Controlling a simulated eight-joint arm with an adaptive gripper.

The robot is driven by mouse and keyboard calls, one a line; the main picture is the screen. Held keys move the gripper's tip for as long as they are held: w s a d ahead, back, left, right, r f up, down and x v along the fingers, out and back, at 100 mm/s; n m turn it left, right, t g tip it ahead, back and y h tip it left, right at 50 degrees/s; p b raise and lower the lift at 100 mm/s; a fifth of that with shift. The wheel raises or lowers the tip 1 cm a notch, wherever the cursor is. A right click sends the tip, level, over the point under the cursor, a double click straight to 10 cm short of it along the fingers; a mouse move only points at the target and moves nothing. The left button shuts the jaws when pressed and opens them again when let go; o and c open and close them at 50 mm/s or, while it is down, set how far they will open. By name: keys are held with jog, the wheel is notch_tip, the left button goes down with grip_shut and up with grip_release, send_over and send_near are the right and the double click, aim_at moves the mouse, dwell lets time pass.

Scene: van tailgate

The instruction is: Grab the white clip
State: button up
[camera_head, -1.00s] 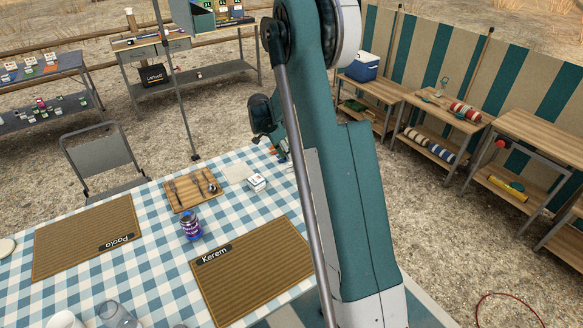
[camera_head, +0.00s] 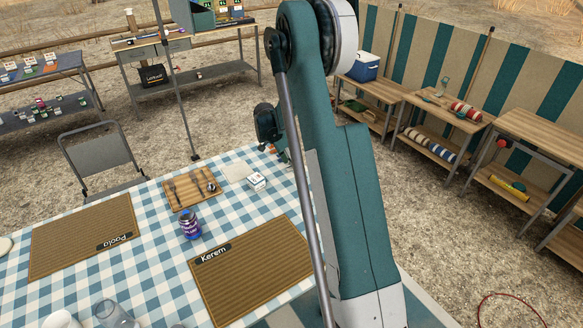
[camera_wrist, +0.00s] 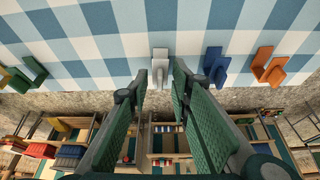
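The white clip (camera_wrist: 160,62) sits on the edge of the blue-and-white checked tablecloth (camera_wrist: 110,45), in the top middle of the wrist view. My gripper (camera_wrist: 159,76) is open, with one finger to each side of the clip's lower part. I cannot tell whether either finger touches it. In the head view my arm hides the white clip and fingertips.
A folding chair (camera_head: 100,155) stands behind. Wooden benches (camera_head: 440,110) stand at right.

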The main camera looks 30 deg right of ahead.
jog(key=shift+d+f, duration=0.15)
jog(key=shift+f, duration=0.2)
dwell(0.3)
jog(key=c, duration=0.5)
jog(key=shift+r+p, duration=1.1)
jog(key=shift+r, duration=3.95)
